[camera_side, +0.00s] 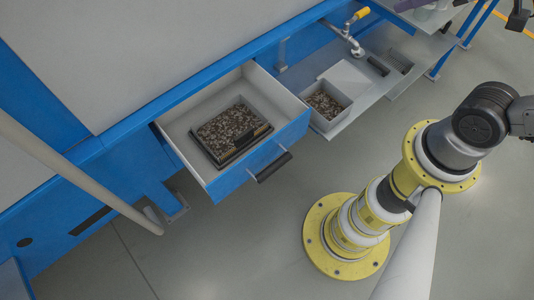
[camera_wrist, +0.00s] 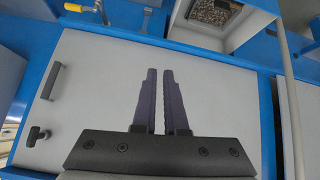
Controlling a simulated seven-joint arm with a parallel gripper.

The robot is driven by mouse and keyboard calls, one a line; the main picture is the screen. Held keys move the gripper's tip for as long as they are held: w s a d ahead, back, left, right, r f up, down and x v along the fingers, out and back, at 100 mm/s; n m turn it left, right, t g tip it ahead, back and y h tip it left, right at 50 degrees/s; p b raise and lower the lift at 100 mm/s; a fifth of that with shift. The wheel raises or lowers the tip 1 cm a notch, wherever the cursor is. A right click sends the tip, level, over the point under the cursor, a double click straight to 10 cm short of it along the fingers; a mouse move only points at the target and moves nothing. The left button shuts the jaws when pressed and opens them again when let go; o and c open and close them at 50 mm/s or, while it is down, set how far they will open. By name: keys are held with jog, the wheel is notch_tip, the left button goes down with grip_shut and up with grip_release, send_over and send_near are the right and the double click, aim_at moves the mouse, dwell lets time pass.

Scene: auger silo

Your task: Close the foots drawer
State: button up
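The foots drawer (camera_side: 295,130) is pulled open from the blue machine in the side view. It has a blue front, pale inner walls and a dark handle (camera_side: 274,167). A dark-rimmed tray of speckled brown material (camera_side: 231,133) lies inside it. In the wrist view, the drawer (camera_wrist: 240,32) shows partly at the top right, cut off by the frame edge. My gripper (camera_wrist: 159,72) has two dark purple fingers with a narrow gap between them and nothing held. It is over the pale machine panel, apart from the drawer. I cannot make it out surely in the side view.
A pale box of speckled material (camera_side: 326,106) stands on a grey shelf right of the drawer. A yellow-handled valve (camera_side: 357,17) is above it. A white slanted pole (camera_side: 80,175) runs left of the drawer. The floor (camera_side: 235,235) before the drawer is clear.

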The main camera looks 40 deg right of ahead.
jog(key=w, duration=0.2)
jog(key=w+n+t, duration=0.1)
jog(key=w, duration=0.1)
jog(key=w+a+n+t, duration=0.1)
jog(key=w, duration=0.1)
jog(key=shift+w+a+r+y, duration=0.1)
jog(key=shift+w+r+y, duration=0.1)
jog(key=shift+w+y, duration=0.1)
grip_shut()
jog(key=w+a+f+n+t+y, duration=0.1)
jog(key=w+a+f+n+y, duration=0.1)
jog(key=w+a+f+n, duration=0.55)
jog(key=n+g+y, duration=0.2)
jog(key=n+g, duration=0.4)
send_near(272, 165)
jog(key=a+f, duration=0.1)
jog(key=w+a+f, duration=0.1)
jog(key=f, duration=0.1)
jog(key=w+a+f, duration=0.1)
jog(key=a, duration=0.1)
jog(key=shift+f, duration=0.25)
jog(key=w, duration=0.2)
jog(key=shift+w+d+r+m, duration=0.1)
jog(key=shift+w+r+m, duration=0.1)
jog(key=shift+w+m, duration=0.1)
jog(key=shift+w, duration=0.6)
